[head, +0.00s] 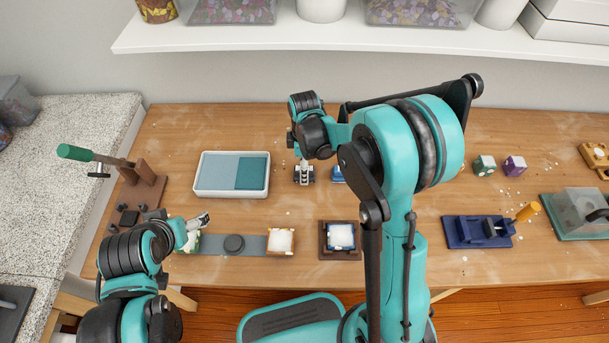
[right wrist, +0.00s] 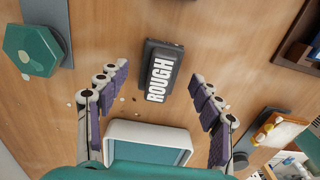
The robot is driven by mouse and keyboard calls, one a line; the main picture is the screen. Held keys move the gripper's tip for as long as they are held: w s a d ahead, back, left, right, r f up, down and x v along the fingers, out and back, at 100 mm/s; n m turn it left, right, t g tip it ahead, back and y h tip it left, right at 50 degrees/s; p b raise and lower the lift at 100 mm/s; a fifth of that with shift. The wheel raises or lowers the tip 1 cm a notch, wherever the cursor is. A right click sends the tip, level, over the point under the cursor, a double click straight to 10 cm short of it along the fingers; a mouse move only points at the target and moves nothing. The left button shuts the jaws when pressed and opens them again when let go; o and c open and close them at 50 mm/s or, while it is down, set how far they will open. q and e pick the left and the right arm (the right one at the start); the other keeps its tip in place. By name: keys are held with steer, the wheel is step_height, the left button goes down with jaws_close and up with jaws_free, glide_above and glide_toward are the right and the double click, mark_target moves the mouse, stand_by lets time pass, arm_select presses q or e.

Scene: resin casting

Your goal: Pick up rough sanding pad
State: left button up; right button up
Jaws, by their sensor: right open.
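The rough sanding pad (right wrist: 160,72) is a dark block with a white "ROUGH" label. It lies flat on the wooden table in the right wrist view. My right gripper (right wrist: 158,78) is open, with one finger to each side of the pad and a gap on both sides. In the head view my right gripper (head: 304,172) is over the table, right of the white tray, and the pad cannot be made out there. My left gripper (head: 198,221) is at the lower left, above the grey strip's left end; its jaw state is unclear.
The white tray (head: 231,194) with teal panels also shows in the right wrist view (right wrist: 118,128). A blue object (head: 338,174) is beside my right gripper, partly hidden by my arm. A green-handled press (head: 138,188) is at left.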

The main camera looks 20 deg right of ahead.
step_height(320, 180, down, 2)
steer(key=shift+r, duration=0.1)
steer(key=c, duration=1.3)
steer(key=shift+r, duration=0.5)
steer(key=r, duration=0.1)
steer(key=r+p, duration=0.2)
steer(key=r, duration=0.1)
steer(key=shift+s+d, duration=0.25)
steer(key=s+d+r+p, duration=0.1)
steer(key=s+d+r, duration=0.1)
steer(key=s, duration=0.1)
steer(key=s+d+r+p, duration=0.1)
steer(key=s+d+r, duration=0.1)
steer(key=s+d+r+p, duration=0.1)
steer(key=s+d+r, duration=0.1)
steer(key=s, duration=0.1)
steer(key=shift+s+d+p, duration=0.3)
steer(key=shift+d, duration=0.05)
